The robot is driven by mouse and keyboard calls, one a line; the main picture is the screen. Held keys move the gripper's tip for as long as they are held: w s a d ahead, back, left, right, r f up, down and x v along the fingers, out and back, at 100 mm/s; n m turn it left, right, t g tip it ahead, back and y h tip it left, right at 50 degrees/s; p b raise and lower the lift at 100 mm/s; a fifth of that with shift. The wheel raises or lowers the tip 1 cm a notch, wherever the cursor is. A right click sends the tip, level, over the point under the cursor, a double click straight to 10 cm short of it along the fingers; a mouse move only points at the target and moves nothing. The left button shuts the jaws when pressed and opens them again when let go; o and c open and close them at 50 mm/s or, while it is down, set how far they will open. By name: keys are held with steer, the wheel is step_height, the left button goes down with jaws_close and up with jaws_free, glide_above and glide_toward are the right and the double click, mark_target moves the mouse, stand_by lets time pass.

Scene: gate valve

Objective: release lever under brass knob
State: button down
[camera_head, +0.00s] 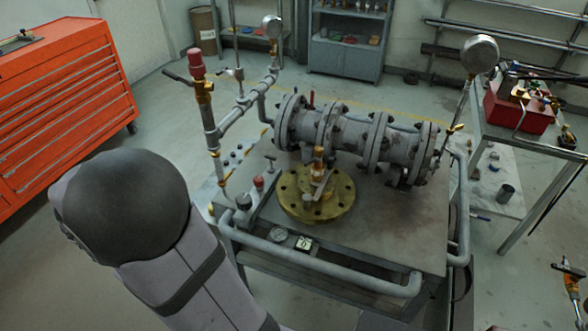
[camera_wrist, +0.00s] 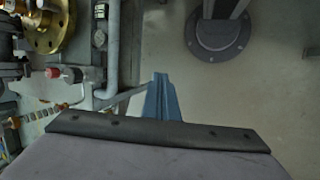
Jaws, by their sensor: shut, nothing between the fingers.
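The brass knob (camera_head: 318,153) stands at the top of a short brass stem over a round brass flange (camera_head: 290,202) on the cart. A grey lever (camera_head: 323,184) sits just under the knob, slanted across the stem. The flange also shows in part at the upper left edge of the wrist view (camera_wrist: 40,43); the knob and lever are not clear there. My gripper (camera_wrist: 161,78) shows as blue fingers, shut and empty, beside the cart's rail and apart from the flange, over the floor. In the head view, the gripper is hidden or out of frame behind my arm.
The cart's grey tube rail (camera_head: 320,265) runs along its front edge. A flanged grey pipe (camera_head: 345,140) lies behind the brass flange. Upright piping with a red cap (camera_head: 197,64) stands at the left. A small red knob (camera_head: 258,183) is left of the flange. An orange cabinet (camera_head: 75,95) stands far left.

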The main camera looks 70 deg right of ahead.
mark_target(313, 160)
steer(key=d+r+m+g+h+b, duration=0.2)
steer(key=d+m+g+h+b, duration=0.1)
steer(key=d, duration=1.3)
steer(key=d+r+m+g+h+b, duration=0.2)
steer(key=d+m+g+h+b, duration=0.2)
steer(key=d, duration=1.1)
steer(key=g+h, duration=0.2)
steer(key=shift+d+r+m+g, duration=0.15)
steer(key=shift+d+m+g, duration=0.15)
steer(key=shift+d, duration=0.1)
steer(key=s+d+p, duration=0.4)
steer(key=s+d, duration=0.1)
steer(key=s, duration=0.5)
steer(key=shift+s, duration=0.15)
